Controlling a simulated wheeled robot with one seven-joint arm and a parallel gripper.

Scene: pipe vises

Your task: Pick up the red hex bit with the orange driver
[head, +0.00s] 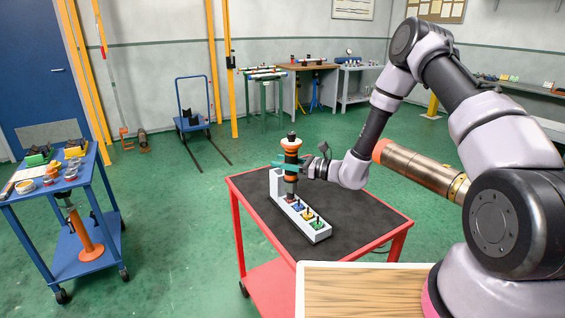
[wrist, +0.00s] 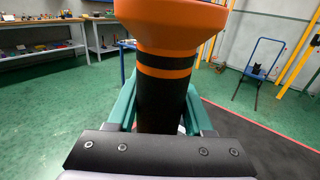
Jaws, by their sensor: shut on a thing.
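The orange driver (head: 291,157) stands upright in my gripper (head: 289,167), above the far part of a pale bit rack (head: 325,233). The wrist view shows its orange and black barrel (wrist: 165,62) between the teal fingers of my gripper (wrist: 160,112), which are shut on it. The driver's lower end is at the rack's red station (head: 289,200). The red hex bit itself is mostly hidden there, and I cannot tell whether the driver touches it. Blue (head: 298,207), yellow (head: 307,215) and green (head: 317,224) stations with bits run toward the near end.
The rack stands on a red cart with a dark top (head: 363,217), which has free room right of the rack. A wooden-topped surface (head: 365,290) is in front. A blue cart (head: 22,192) with parts stands at left. A blue trolley (head: 190,122) is behind.

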